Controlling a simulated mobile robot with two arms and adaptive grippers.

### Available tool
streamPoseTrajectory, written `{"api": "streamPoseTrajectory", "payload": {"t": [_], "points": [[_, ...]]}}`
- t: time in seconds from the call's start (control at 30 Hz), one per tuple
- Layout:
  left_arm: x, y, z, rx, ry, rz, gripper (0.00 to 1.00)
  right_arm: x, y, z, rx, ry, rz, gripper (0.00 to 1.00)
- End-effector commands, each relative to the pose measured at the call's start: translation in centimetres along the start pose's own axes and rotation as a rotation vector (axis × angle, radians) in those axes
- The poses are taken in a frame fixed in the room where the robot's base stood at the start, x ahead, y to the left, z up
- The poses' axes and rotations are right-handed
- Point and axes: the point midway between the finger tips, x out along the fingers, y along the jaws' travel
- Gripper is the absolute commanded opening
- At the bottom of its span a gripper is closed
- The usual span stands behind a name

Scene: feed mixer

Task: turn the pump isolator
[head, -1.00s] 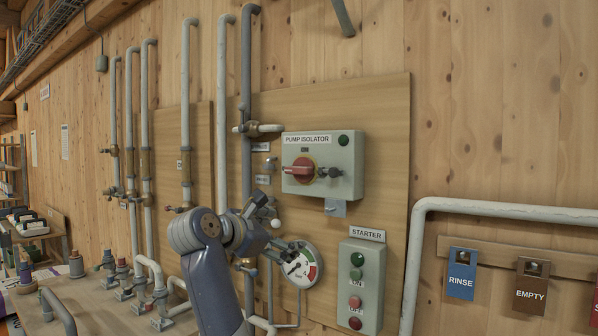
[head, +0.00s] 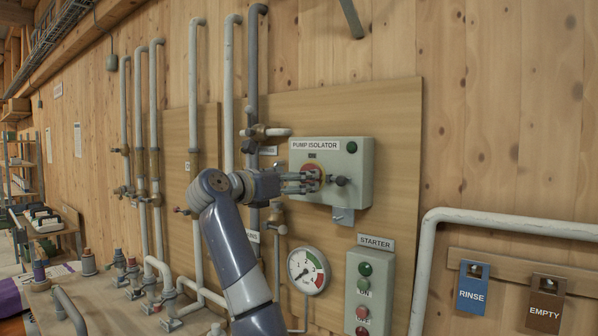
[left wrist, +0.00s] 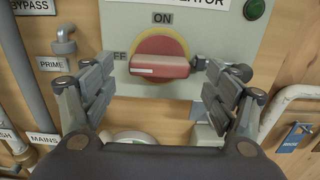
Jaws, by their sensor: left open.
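The pump isolator (head: 358,190) is a pale grey box on the wooden wall panel, with a green lamp at its upper right. Its red rotary handle (left wrist: 160,65) on a yellow plate lies horizontal in the left wrist view, with its white mark toward OFF at the left and ON above. My left gripper (head: 312,180) is in front of the handle and partly hides it in the head view. In the left wrist view its open fingers (left wrist: 160,95) stand on either side, below the handle, not visibly touching it. My right gripper is not in view.
A dark padlock-like piece (left wrist: 238,72) sits right of the handle, near the right finger. Below are a pressure gauge (head: 307,270) and the starter box (head: 365,290). Vertical pipes (head: 228,100) and valves stand left of the isolator.

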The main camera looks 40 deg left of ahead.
Motion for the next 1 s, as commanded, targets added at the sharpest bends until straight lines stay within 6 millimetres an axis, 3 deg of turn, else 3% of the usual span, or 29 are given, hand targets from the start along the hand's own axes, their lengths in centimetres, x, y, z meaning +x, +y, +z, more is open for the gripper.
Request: {"api": "streamPoseTrajectory", "payload": {"t": [0.2,0.5,0.7,1.0], "points": [[1.9,0.0,0.1,0.001,0.000,0.000,0.80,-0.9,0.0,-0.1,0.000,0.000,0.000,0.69],[2.1,0.0,0.0,0.002,-0.001,0.001,0.80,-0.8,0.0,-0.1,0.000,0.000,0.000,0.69],[2.1,0.0,0.0,0.002,-0.001,0.000,0.36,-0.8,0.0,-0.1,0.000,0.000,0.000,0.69],[2.1,0.0,0.0,0.015,-0.001,0.000,0.36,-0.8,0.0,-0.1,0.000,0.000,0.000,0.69]]}}
